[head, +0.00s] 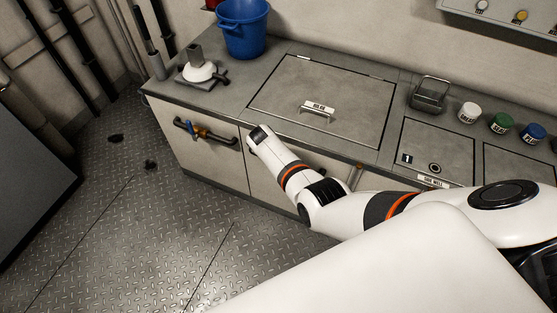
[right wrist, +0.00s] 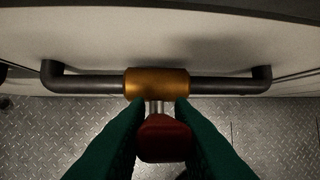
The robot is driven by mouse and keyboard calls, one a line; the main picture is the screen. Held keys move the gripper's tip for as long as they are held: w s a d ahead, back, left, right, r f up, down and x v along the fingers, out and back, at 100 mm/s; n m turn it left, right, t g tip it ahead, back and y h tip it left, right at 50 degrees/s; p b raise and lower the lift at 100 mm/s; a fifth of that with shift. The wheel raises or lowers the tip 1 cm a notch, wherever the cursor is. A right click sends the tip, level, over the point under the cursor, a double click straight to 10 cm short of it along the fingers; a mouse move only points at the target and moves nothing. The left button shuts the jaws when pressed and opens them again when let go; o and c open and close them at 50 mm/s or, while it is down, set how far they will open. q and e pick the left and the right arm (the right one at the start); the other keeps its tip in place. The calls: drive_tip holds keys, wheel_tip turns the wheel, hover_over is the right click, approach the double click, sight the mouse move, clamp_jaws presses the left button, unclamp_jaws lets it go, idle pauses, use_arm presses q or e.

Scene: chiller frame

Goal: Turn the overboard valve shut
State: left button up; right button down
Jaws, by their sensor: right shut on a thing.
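In the right wrist view, a brass valve body (right wrist: 157,83) sits mid-length on a dark horizontal pipe (right wrist: 222,85) along a pale panel. A short metal stem joins it to a red handle (right wrist: 165,140). My right gripper (right wrist: 160,107) has its green fingers on both sides of this handle and is shut on it. In the head view my right arm covers the gripper and handle. My left gripper is not in view.
The grey counter (head: 232,78) above carries a blue bucket (head: 243,30), a scale-like device (head: 197,73), a metal basket (head: 429,94) and several lidded jars. A hatch with a handle (head: 316,112) is closed.

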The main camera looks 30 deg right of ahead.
drive_tip(key=shift+w+a+r, duration=0.1)
drive_tip(key=shift+w+a, duration=0.05)
drive_tip(key=shift+a, duration=0.05)
drive_tip(key=c, duration=1.6)
unclamp_jaws()
drive_tip(key=shift+o, duration=1.4)
drive_tip(key=shift+w+a, duration=0.15)
drive_tip(key=shift+w, duration=0.05)
drive_tip(key=shift+s, duration=0.15)
drive_tip(key=shift+r, duration=0.1)
drive_tip(key=p+v, duration=0.3)
drive_tip(key=v, duration=0.8)
drive_tip(key=shift+r, duration=0.3)
